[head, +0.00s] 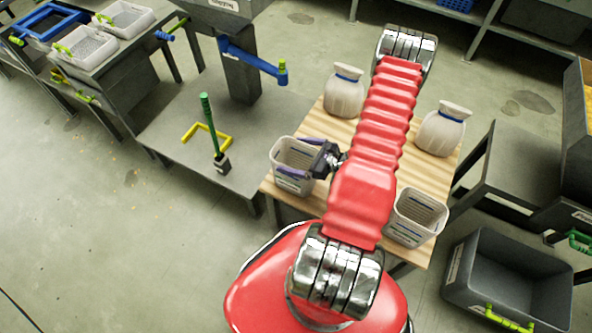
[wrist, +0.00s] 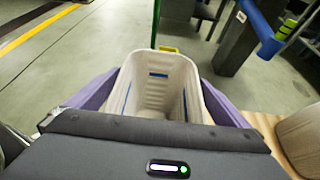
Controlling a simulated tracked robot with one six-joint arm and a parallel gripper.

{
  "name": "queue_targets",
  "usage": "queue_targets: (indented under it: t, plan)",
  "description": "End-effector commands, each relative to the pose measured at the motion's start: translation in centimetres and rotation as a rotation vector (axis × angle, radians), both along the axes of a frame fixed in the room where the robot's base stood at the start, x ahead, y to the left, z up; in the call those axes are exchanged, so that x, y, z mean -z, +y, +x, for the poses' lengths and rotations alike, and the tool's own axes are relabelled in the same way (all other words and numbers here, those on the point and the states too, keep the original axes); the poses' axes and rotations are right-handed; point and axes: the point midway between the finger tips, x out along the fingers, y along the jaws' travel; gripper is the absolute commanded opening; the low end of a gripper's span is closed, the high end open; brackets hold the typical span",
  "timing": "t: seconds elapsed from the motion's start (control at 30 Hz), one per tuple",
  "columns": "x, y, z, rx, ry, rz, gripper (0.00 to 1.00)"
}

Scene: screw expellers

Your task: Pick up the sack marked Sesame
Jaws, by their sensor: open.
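Two pale, tied sacks stand upright on a wooden table in the head view: one (head: 344,92) at the back left with a blue band, the other (head: 445,128) at the right, also with a blue band. No marking is readable on either, so I cannot tell which is Sesame. My gripper (head: 290,157) is at the table's left edge, away from both sacks. Its purple fingers are open, one on each side of a white bin (head: 293,181). In the wrist view the bin (wrist: 158,75) lies between the fingers; contact is unclear. A pale rounded surface (wrist: 303,135) shows at the right edge.
A second white bin (head: 416,217) stands on the wooden table (head: 334,127) at the front right. Left of it is a grey bench (head: 180,125) with a green lever and blue crank. A grey crate (head: 507,280) lies at lower right. Floor at lower left is clear.

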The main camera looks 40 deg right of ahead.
Motion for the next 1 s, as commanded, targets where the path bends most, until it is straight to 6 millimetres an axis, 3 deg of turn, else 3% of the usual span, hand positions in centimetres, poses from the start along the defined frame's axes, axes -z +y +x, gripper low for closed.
queue_targets:
  t: [0.17, 0.8, 1.0]
  plan:
    - [-0.01, -0.01, -0.02, 0.000, 0.000, 0.000, 1.00]
    - [-0.02, -0.03, -0.02, 0.000, 0.000, 0.000, 0.56]
    - [-0.03, -0.03, -0.02, 0.001, 0.000, 0.000, 0.56]
